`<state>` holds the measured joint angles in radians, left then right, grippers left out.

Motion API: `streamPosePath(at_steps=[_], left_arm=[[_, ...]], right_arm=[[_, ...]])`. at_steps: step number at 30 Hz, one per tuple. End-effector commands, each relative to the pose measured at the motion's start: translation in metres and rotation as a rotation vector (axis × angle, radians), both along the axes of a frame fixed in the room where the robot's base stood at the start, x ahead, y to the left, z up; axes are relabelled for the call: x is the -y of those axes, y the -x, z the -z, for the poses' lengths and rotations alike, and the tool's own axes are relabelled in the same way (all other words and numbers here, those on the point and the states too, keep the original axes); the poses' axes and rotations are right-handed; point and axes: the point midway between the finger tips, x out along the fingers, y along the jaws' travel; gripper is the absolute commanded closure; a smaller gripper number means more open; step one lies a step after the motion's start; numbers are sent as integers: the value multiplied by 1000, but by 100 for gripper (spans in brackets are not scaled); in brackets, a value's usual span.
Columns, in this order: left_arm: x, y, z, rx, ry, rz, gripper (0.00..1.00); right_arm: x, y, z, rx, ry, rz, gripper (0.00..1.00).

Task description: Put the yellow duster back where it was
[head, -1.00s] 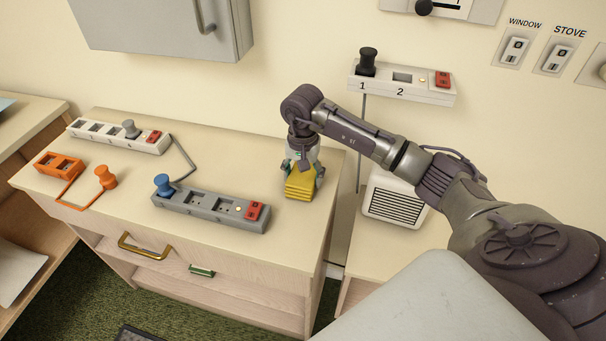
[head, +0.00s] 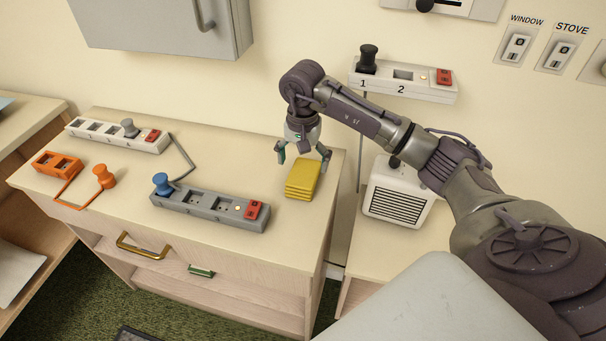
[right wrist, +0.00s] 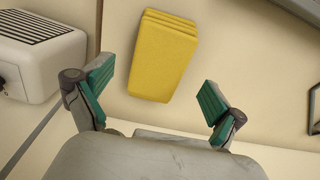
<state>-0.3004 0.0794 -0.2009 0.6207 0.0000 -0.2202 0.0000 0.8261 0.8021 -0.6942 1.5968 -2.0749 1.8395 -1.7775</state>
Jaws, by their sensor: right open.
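The yellow duster (head: 303,180), a folded block, lies flat on the right part of the cabinet top, near its right edge. My right gripper (head: 302,155) is open and empty, just behind and above the duster, apart from it. In the right wrist view the duster (right wrist: 163,56) lies beyond the two spread green fingertips (right wrist: 157,98), not between them. My left gripper is in neither view.
A grey power strip (head: 210,209) with a blue plug lies left of the duster. A white strip (head: 118,135) and an orange socket (head: 58,164) lie farther left. A white heater (head: 397,195) stands right of the cabinet, below a wall strip (head: 402,82).

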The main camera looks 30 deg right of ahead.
Motion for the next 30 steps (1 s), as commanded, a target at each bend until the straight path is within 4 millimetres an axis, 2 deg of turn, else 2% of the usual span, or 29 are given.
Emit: streamPosePath(at_steps=[6,12,30], left_arm=[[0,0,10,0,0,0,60],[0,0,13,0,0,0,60],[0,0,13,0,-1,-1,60]], right_arm=[[0,-1,-46,3,1,-1,5],[0,-1,-70,2,1,1,5],[0,0,-74,-1,1,0,5]])
